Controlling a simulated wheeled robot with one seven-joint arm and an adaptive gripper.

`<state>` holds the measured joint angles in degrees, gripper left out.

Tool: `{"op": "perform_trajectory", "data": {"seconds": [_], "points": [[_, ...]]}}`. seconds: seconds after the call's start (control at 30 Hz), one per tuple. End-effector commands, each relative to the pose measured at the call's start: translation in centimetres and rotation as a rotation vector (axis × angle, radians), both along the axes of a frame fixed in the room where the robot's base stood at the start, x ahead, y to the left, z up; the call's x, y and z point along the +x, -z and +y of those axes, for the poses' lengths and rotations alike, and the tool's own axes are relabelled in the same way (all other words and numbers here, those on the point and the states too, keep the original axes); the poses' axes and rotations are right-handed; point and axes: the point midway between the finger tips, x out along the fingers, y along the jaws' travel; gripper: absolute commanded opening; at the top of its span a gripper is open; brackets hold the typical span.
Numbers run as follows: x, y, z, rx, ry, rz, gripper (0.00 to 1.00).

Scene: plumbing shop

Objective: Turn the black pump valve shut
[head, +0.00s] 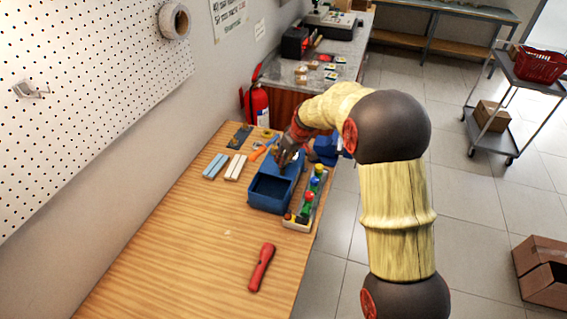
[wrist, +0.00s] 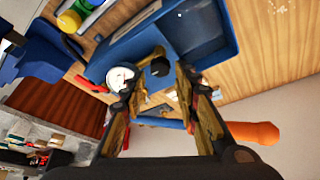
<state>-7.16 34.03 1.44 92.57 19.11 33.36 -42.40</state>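The black pump valve (wrist: 160,67) appears as a dark round knob beside the blue trough in the wrist view. The blue pump box (head: 270,190) stands on the wooden bench in the head view, and its trough wall shows in the wrist view (wrist: 168,30). A white round gauge (wrist: 120,77) is left of the knob. My gripper (wrist: 156,78) is open, its fingers on either side of the knob's line of sight; I cannot tell whether they touch it. In the head view my gripper (head: 287,155) is over the box's far end and hides the valve.
An orange handle (head: 264,147) lies left of my gripper. A tray (head: 297,224) with coloured items stands right of the box. Blue and white bars (head: 235,167) and a red tool (head: 261,267) lie on the bench (head: 190,240). The near bench is mostly clear.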

Motion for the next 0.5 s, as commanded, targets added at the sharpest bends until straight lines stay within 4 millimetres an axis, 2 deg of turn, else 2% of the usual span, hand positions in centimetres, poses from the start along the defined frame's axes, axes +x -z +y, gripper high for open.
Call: {"op": "perform_trajectory", "data": {"seconds": [0.03,0.2,0.5], "points": [[0.2,0.9,0.2,0.000,0.000,0.002,0.31],[0.9,2.6,0.7,0.000,0.000,0.000,0.31],[1.1,3.4,0.8,-0.001,0.000,-0.001,0.31]]}}
